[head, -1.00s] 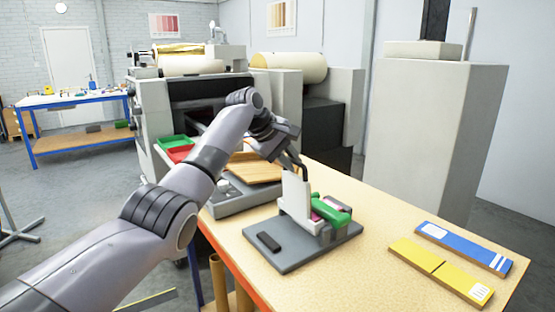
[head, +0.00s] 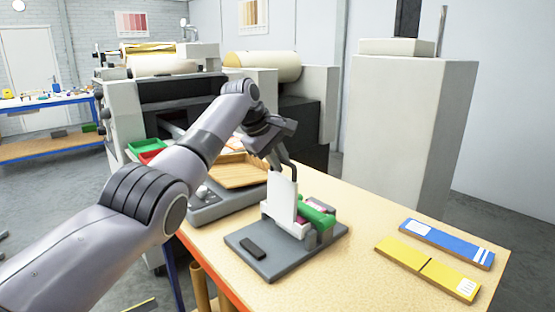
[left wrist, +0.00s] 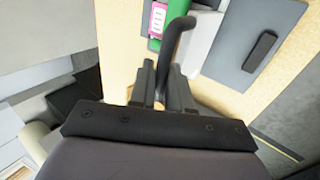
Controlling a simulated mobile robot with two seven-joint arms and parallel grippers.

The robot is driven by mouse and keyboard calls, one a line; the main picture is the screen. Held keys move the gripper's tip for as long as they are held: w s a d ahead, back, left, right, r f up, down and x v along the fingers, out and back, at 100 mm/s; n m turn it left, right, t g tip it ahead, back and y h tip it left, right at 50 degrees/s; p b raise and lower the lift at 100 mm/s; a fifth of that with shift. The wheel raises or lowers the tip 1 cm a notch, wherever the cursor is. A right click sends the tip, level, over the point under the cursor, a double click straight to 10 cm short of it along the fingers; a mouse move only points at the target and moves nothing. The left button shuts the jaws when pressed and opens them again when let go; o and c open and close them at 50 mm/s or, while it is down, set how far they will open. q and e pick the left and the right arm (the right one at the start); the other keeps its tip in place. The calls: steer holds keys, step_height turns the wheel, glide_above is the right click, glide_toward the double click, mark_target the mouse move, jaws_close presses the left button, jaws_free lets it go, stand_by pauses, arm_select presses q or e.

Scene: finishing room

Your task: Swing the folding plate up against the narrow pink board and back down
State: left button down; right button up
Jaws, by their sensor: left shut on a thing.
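The folding plate (head: 282,198) is a pale upright sheet on the grey fixture base (head: 268,262). Its white face also shows in the left wrist view (left wrist: 203,40). A dark bent handle (left wrist: 177,45) rises from it. My left gripper (head: 283,163) is at the plate's top, shut on this handle; its fingers (left wrist: 163,82) sit on either side of it. The narrow pink board (head: 318,205) lies behind the plate, partly covered by a green clamp (head: 316,216). I cannot tell whether the plate touches the board. My right gripper is out of view.
A dark block (head: 253,247) lies on the base's front. Yellow (head: 425,267) and blue (head: 447,243) boards lie at the right of the table (head: 350,270). A wooden tray (head: 240,172) stands behind my left arm, and a grey machine (head: 180,95) beyond. The table's right middle is clear.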

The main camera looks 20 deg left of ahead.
arm_select(q)
steer(key=shift+d+f, duration=0.1)
steer(key=shift+f, duration=0.3)
steer(key=c, duration=1.3)
jaws_free()
steer(key=shift+o, duration=0.2)
steer(key=shift+s+r, duration=0.1)
steer(key=shift+r, duration=0.05)
steer(key=shift+s+r+b, duration=0.1)
steer(key=shift+r+b, duration=0.1)
steer(key=shift+b, duration=0.15)
steer(key=b+v, duration=0.1)
steer(key=v, duration=0.6)
steer(key=shift+b, duration=0.4)
steer(key=shift+r, duration=0.1)
